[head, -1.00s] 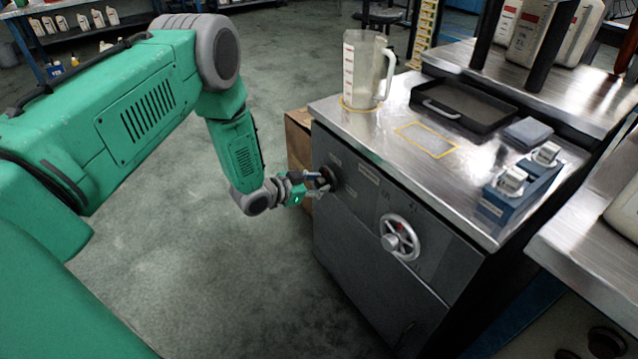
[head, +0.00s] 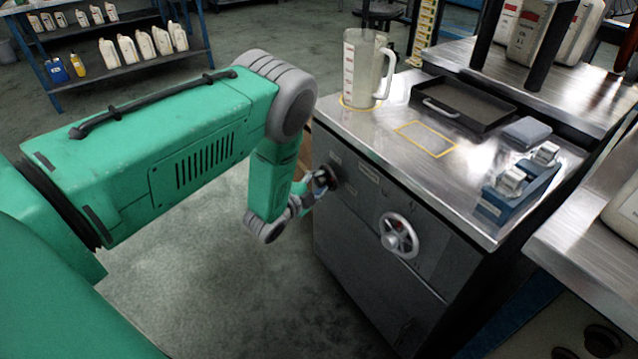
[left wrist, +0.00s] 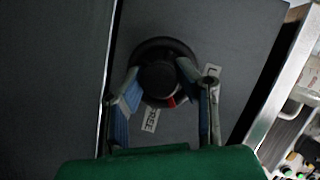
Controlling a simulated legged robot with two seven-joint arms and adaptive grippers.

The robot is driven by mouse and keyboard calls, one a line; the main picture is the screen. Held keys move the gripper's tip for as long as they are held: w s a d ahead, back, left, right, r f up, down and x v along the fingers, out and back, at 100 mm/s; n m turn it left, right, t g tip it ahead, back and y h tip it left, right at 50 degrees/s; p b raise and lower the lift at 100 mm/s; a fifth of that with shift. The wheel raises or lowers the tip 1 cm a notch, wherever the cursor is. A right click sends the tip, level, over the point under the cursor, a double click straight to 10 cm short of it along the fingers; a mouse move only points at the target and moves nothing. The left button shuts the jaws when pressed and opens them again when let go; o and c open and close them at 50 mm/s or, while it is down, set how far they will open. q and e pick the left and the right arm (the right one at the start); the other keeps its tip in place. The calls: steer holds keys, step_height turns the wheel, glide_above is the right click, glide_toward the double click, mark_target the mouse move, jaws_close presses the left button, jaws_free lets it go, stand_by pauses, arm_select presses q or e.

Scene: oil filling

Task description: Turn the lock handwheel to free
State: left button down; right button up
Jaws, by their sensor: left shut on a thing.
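The lock handwheel is a small dark round knob (head: 333,176) on the upper left of the grey cabinet's front. In the left wrist view it is a black disc with a raised hub (left wrist: 160,76). A red mark (left wrist: 171,101) on its rim points between the FREE label (left wrist: 151,119) and a partly hidden label starting with L (left wrist: 211,71), nearer FREE. My left gripper (head: 320,182) is shut on the knob. Its blue-padded fingers lie on either side of the hub in the left wrist view. My right gripper is out of view.
A larger silver handwheel (head: 399,236) sits lower right on the cabinet front. On the cabinet top (head: 470,190) stand a clear measuring jug (head: 364,72), a black tray (head: 462,107) and a blue stand (head: 520,186). Floor left of the cabinet is open.

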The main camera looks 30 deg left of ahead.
arm_select(q)
steer(key=shift+s+d+f+m+t+b, duration=0.1)
steer(key=shift+f+m+t+b, duration=0.15)
steer(key=shift+m, duration=0.35)
steer(key=shift+d+f+m+t+b, duration=0.1)
steer(key=shift+m+t+b, duration=0.15)
steer(key=shift+m, duration=0.35)
steer(key=shift+s+f+m+t+y+b, duration=0.15)
steer(key=shift+m+t+b, duration=0.3)
steer(key=shift+m, duration=0.5)
steer(key=shift+w+r+m+t+y+b, duration=0.2)
steer(key=shift+m+b, duration=0.35)
steer(key=shift+m, duration=0.4)
steer(key=shift+s+d+f, duration=0.1)
steer(key=shift+s+f, duration=0.1)
steer(key=c, duration=1.2)
jaws_free()
steer(key=shift+o, duration=0.2)
steer(key=shift+w+r, duration=0.1)
steer(key=shift+r, duration=0.05)
steer(key=shift+r, duration=0.1)
steer(key=s, duration=1.2)
steer(key=shift+f, duration=0.4)
